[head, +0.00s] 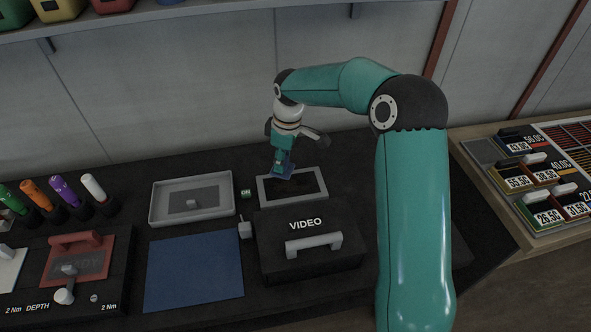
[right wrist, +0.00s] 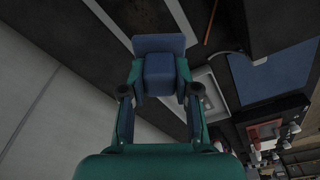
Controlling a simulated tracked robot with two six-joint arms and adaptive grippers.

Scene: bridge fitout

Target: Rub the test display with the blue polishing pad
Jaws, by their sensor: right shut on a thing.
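The test display (head: 310,186) is a dark panel with a light grey frame, lying on the black bench behind the VIDEO box. My right gripper (head: 282,163) is over the left part of the display, pointing down. It is shut on the blue polishing pad (head: 283,170). In the right wrist view the pad (right wrist: 158,68) has a block grip between the fingers and a wider flat plate beyond. The pad's lower face is at or just above the display; I cannot tell whether it touches. My left gripper is not in view.
A black VIDEO box (head: 305,255) with a grey handle stands in front of the display. A grey tray (head: 154,210) and a blue mat (head: 195,270) lie to the left. Several coloured pens stand at far left. Labelled cases (head: 540,212) lie on the right bench.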

